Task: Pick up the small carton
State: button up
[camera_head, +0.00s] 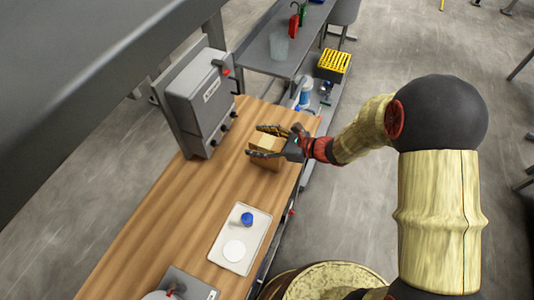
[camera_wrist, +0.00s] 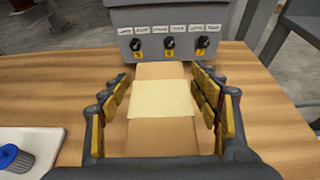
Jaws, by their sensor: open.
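The small carton (camera_head: 265,157) is a tan box on the wooden bench top, in front of the grey machine. In the wrist view the carton (camera_wrist: 161,99) fills the middle, with a paler band across it. My gripper (camera_head: 268,141) is open, with one finger on each side of the carton. Whether a fingertip touches the carton lower down cannot be told. The carton's underside and part of its sides are hidden.
The grey machine (camera_head: 198,95) with knobs stands just beyond the carton. A white tray (camera_head: 225,256) with a blue-topped item (camera_head: 247,219) and a white disc (camera_head: 234,250) lies nearer on the bench (camera_head: 165,215). A yellow rack (camera_head: 333,65) sits on a lower shelf beyond.

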jog(key=shift+w+a+f, duration=0.15)
jog(key=shift+w+a, duration=0.1)
jog(key=shift+a, duration=0.3)
jog(key=shift+c, duration=0.4)
jog(key=c, duration=1.4)
jog(key=shift+c, duration=0.2)
